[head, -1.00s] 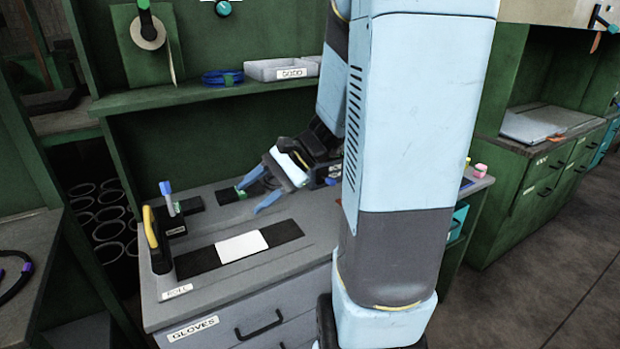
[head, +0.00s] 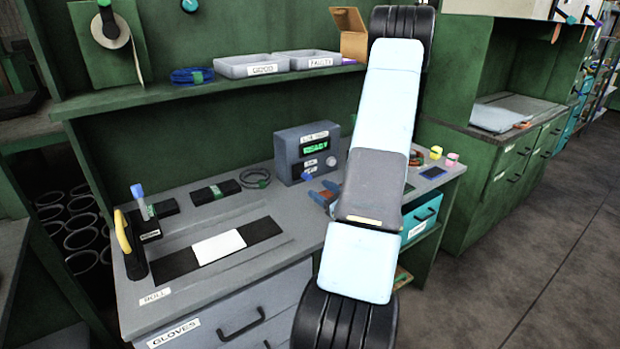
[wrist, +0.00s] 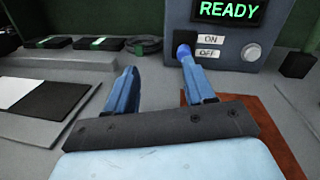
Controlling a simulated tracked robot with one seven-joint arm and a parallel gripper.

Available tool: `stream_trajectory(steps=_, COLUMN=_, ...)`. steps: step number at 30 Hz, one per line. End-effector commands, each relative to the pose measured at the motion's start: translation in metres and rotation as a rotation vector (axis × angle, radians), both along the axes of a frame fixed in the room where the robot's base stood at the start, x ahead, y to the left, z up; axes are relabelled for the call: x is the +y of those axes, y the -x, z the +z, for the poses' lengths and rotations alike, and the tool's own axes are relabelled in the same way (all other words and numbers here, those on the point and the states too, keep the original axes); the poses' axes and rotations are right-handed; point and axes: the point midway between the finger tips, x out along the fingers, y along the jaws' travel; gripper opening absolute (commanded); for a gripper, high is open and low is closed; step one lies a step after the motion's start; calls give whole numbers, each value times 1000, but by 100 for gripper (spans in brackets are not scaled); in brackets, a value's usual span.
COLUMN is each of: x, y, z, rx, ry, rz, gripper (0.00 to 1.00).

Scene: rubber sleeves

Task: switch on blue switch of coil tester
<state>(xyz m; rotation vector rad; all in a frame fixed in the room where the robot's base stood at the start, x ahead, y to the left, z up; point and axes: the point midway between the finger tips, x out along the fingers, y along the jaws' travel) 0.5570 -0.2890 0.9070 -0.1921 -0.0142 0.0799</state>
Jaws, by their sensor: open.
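The coil tester (head: 291,147) is a dark grey-blue box at the back of the bench, with a green READY display that also shows in the wrist view (wrist: 229,9). Its blue switch (wrist: 183,50) sits left of the ON and OFF labels; I cannot tell its position for sure. The switch also shows small in the head view (head: 306,176). My gripper (wrist: 160,70) is open, with nothing between its blue fingers. In the wrist view the right finger is just below the switch and overlaps it; contact cannot be told. In the head view my arm partly hides the gripper (head: 324,194).
A round grey knob (wrist: 251,52) is right of the labels. A coiled cable (head: 255,178) and a black block (head: 216,192) lie left of the tester. A reddish-brown surface (wrist: 268,130) is under the right finger. The bench front holds a mat with a white sheet (head: 218,246).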

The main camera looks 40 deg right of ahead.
Motion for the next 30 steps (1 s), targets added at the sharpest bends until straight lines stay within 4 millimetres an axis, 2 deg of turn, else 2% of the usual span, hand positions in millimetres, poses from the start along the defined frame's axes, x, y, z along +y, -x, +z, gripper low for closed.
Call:
stream_trajectory(steps=1, x=-10, y=6, z=-9, rx=4, ry=-15, rz=-43, gripper=54)
stream_trajectory(steps=4, x=-23, y=13, z=-19, rx=7, ry=-30, rz=-100, gripper=54)
stream_trajectory(steps=8, x=-29, y=13, z=-23, rx=8, ry=-34, rz=-127, gripper=54)
stream_trajectory(steps=11, x=-30, y=5, z=-23, rx=7, ry=-33, rz=-128, gripper=54)
stream_trajectory(steps=30, x=-34, y=-100, z=-23, rx=6, ry=-34, rz=-126, gripper=54)
